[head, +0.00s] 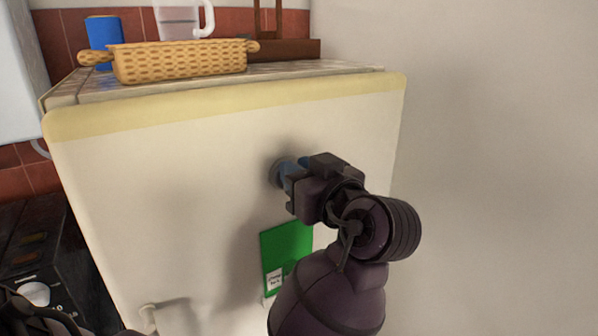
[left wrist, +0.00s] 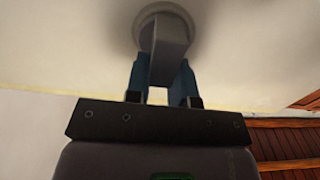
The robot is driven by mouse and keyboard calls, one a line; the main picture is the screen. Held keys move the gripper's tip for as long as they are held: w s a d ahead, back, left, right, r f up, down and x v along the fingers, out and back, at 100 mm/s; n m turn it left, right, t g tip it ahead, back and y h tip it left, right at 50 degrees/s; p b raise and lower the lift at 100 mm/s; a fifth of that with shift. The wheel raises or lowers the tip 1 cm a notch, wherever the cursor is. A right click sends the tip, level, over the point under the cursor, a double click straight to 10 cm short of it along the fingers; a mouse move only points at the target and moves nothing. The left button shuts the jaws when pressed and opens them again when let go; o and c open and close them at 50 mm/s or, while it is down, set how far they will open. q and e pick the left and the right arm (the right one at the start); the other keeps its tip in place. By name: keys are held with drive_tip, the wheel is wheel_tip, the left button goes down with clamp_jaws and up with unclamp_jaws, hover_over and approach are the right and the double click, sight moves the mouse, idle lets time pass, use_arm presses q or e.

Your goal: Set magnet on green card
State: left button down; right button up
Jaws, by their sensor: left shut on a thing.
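The magnet (head: 276,174) is a round grey-blue knob at the white fridge door (head: 170,190), above the green card. In the left wrist view the magnet (left wrist: 168,48) shows a round base and a grey stem between the blue fingers. My left gripper (head: 291,170) is shut on the stem; it also shows in the left wrist view (left wrist: 163,85). The base is at or very near the door surface; I cannot tell whether it touches. The green card (head: 283,250) is upright on the door below the gripper, its right part hidden by my arm. My right gripper is not in view.
A wicker-patterned rolling pin (head: 180,60), a blue can (head: 103,35) and a clear pitcher (head: 180,20) stand on top of the fridge. A black stove (head: 40,255) is at the left. A bare wall (head: 500,150) is at the right.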

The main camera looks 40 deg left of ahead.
use_arm(q)
drive_tip(key=shift+b+v, duration=0.6)
drive_tip(key=shift+v, duration=0.85)
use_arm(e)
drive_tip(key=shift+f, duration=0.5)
use_arm(q)
drive_tip(key=shift+d, duration=0.1)
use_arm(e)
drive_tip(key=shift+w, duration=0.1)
